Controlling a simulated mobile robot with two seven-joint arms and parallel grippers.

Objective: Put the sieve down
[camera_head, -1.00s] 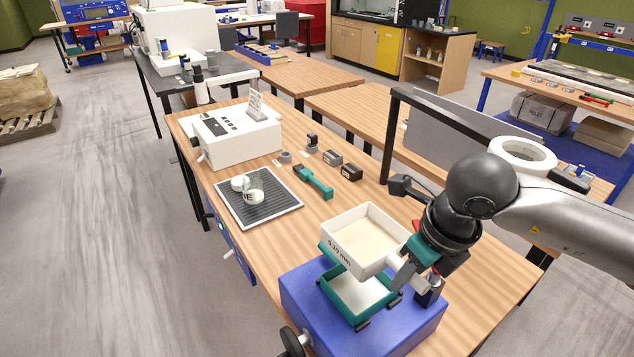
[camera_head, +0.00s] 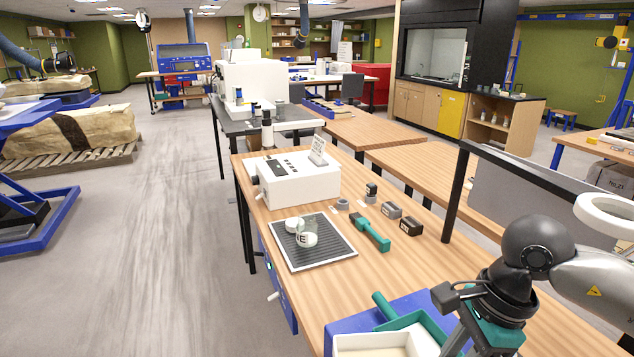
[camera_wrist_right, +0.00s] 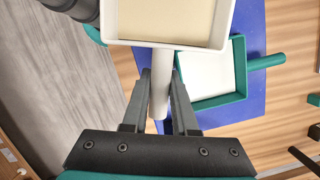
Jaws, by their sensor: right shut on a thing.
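The white square sieve with a beige mesh (camera_wrist_right: 170,18) is at the top of the right wrist view. Its front part also shows at the bottom of the head view (camera_head: 382,344). My right gripper (camera_wrist_right: 159,88) is shut on the sieve's white handle. A green tray with a white inside (camera_wrist_right: 212,74) sits on a blue base (camera_wrist_right: 252,22), partly covered by the sieve. The green tray's edge (camera_head: 432,326) and the blue base (camera_head: 345,328) also show in the head view. The gap between sieve and tray is unclear. My left gripper is not in view.
On the wooden bench stand a white instrument box (camera_head: 300,183), a dark mat (camera_head: 318,252) with a glass jar, a green-handled tool (camera_head: 371,234) and small dark blocks (camera_head: 410,226). Bare bench top (camera_head: 435,255) lies right of them. A black frame (camera_head: 457,192) rises at the bench's right.

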